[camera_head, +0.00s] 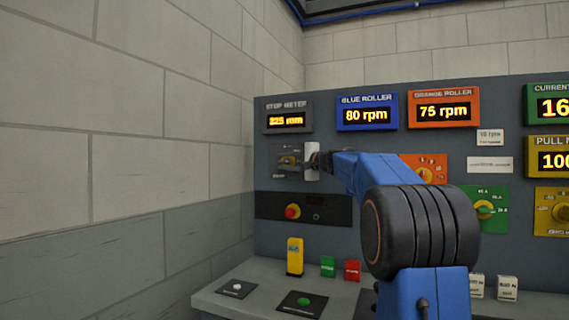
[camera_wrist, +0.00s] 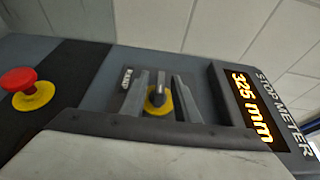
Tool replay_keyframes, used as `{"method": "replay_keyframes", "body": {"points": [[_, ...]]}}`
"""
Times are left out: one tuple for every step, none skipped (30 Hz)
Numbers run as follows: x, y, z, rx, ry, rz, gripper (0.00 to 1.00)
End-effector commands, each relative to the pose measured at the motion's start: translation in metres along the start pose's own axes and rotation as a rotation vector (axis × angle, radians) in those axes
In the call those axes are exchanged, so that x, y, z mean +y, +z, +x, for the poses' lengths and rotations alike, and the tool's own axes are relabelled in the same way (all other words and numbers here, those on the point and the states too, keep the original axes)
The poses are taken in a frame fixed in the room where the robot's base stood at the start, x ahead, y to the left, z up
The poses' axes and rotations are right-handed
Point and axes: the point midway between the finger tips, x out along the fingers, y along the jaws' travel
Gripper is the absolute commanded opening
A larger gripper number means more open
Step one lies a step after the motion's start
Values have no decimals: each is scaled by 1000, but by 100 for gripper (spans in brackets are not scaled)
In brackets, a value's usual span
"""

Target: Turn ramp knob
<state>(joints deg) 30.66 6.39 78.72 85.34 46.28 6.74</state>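The ramp knob (camera_wrist: 158,97) shows in the wrist view as a dark handle on a yellow disc, on a grey plate labelled RAMP (camera_wrist: 126,79). My gripper (camera_wrist: 160,92) is open, with one finger on each side of the knob. Gaps show between the knob and both fingers, and I see no contact. In the head view my gripper (camera_head: 292,160) is at the left of the control panel (camera_head: 380,145), in front of the plate under the stop meter. The knob is mostly hidden there.
The stop meter (camera_head: 288,119) reads 325 mm in the wrist view. A red button on a yellow base (camera_head: 292,211) is below the knob plate. A block wall (camera_head: 150,150) stands close on the left. A yellow block (camera_head: 294,256) and several small blocks stand on the ledge.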

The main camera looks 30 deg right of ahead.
Motion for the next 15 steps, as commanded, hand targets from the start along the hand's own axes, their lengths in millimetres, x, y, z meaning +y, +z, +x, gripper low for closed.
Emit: {"method": "replay_keyframes", "body": {"points": [[0, 0, 3, -1, 0, 0, 28], [0, 0, 4, -1, 0, 0, 28], [0, 0, 5, -1, 0, 0, 28], [0, 0, 6, -1, 0, 0, 28], [0, 0, 6, -1, 0, 0, 28], [0, 0, 6, -1, 0, 0, 28], [0, 0, 6, -1, 0, 0, 28], [0, 0, 6, -1, 0, 0, 28], [0, 0, 6, -1, 0, 0, 28], [0, 0, 6, -1, 0, 0, 28], [0, 0, 6, -1, 0, 0, 28], [0, 0, 6, -1, 0, 0, 21], [0, 0, 6, -1, 0, 0, 14], [0, 0, 6, -1, 0, 0, 7], [0, 0, 6, -1, 0, 0, 0]]}}
